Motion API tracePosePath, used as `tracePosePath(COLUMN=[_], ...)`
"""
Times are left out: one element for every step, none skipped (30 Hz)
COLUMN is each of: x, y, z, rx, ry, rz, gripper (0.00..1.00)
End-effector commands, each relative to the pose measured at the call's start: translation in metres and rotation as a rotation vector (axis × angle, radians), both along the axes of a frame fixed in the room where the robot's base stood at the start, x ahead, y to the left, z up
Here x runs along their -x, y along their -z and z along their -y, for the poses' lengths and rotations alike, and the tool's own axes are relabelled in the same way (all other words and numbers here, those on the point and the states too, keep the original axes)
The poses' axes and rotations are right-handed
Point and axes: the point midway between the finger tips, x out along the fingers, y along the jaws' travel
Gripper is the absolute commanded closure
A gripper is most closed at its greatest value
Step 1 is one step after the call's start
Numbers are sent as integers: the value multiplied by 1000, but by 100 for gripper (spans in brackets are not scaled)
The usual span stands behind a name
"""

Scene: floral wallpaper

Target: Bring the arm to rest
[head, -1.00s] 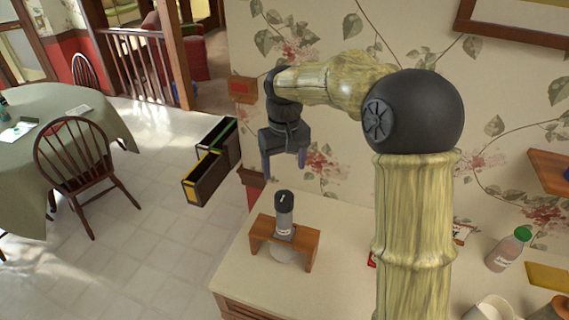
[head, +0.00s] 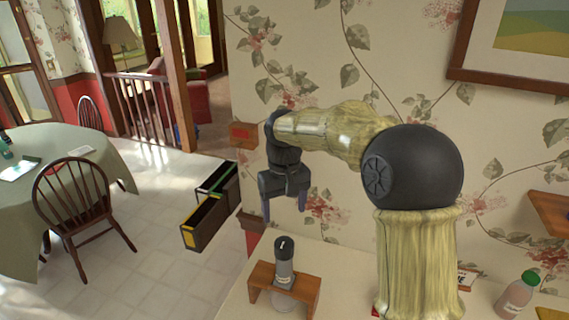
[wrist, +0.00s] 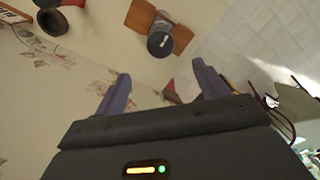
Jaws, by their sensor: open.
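My gripper (head: 285,207) hangs from my raised, bent arm in the head view, fingers pointing down. It is open, with nothing between its fingers. In the wrist view its two purple-grey fingers (wrist: 160,90) stand wide apart. Below it in the head view, a dark-topped grey bottle (head: 284,262) stands upright at a small wooden stand (head: 308,294) on the counter. My gripper is above the bottle and clear of it. In the wrist view the bottle (wrist: 160,42) and the wooden stand (wrist: 140,16) show at the top.
The pale counter (head: 238,300) runs along the floral wall. A bottle with a green cap (head: 517,296) stands at its right. Two dark open bins (head: 202,222) are left of the counter. A round table (head: 100,165) and wooden chair (head: 75,185) stand at the far left.

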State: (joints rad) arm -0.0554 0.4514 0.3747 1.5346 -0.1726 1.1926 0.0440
Motion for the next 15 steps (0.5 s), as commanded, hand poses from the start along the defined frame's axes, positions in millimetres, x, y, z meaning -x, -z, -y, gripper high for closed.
tracePosePath(x=[1, 2, 4, 6, 8, 12, 16, 20, 27, 32, 38, 46, 52, 58, 66], y=[1, 2, 4, 6, 8, 12, 16, 19, 25, 30, 34, 41, 45, 49, 55], z=[1, 2, 4, 7, 10, 15, 19, 24, 31, 38, 44, 52, 58, 65, 73], rx=[1, 1, 2, 3, 3, 3, 3, 4, 2, 2, 1, -1, -3, -5, -8], ry=[2, 3, 7, 12, 17, 26, 34, 44, 58, 71, 83, 102, 116, 131, 150], rz=[1, 3, 4, 7, 11, 18, 22, 29, 37, 46, 53, 64, 73, 81, 93], gripper=[28, 28, 28, 28, 28, 28, 28, 28, 28, 28, 28, 28, 28, 28, 28])
